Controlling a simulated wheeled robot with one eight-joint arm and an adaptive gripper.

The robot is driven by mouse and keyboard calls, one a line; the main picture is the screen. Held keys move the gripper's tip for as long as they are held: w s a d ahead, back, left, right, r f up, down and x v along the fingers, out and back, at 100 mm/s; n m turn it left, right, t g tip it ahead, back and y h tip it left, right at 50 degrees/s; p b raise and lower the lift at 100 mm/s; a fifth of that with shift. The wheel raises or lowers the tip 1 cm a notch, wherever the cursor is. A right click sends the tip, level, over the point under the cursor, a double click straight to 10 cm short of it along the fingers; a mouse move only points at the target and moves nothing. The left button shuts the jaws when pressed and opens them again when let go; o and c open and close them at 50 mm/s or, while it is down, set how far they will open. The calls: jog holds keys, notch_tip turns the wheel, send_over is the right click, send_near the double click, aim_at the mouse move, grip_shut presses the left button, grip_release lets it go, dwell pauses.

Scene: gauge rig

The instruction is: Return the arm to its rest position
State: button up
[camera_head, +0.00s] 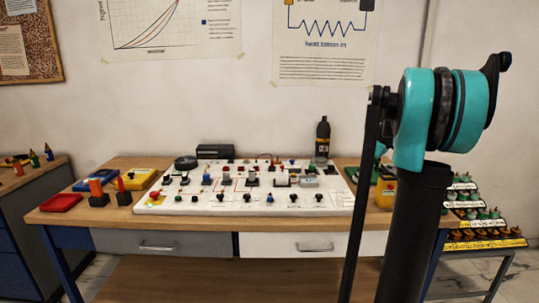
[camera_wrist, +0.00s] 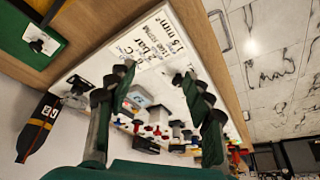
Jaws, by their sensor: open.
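My arm shows at the right of the head view as a teal and black joint (camera_head: 440,110) on a dark upright link, in front of the bench's right part. My gripper is not visible in the head view. In the wrist view my gripper (camera_wrist: 156,85) has its two dark green fingers spread apart, with nothing held between them. Beyond the fingers is the white board (camera_wrist: 150,45) with printed text and several knobs, seen tilted. The same white board (camera_head: 255,210) lies on the bench in the head view.
The wooden bench (camera_head: 70,218) has drawers below. A dark bottle (camera_head: 322,138) stands behind the board; it also shows in the wrist view (camera_wrist: 38,128). A red tray (camera_head: 60,202) and a yellow box (camera_head: 143,178) are at left. Stepped racks (camera_head: 485,235) stand at right.

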jog(key=s+a+f+m+h, duration=0.1)
jog(key=s+a+f+m, duration=0.2)
jog(key=s, duration=0.7)
jog(key=s+a+f+m+h, duration=0.1)
jog(key=s+a+f+m, duration=0.2)
jog(key=s+a+f, duration=0.4)
jog(key=s+a+f+m+t+h, duration=0.1)
jog(key=s+a+f, duration=0.4)
jog(key=s+f, duration=0.6)
jog(key=s+m, duration=0.1)
jog(key=s, duration=0.2)
jog(key=shift+a+f+m, duration=0.4)
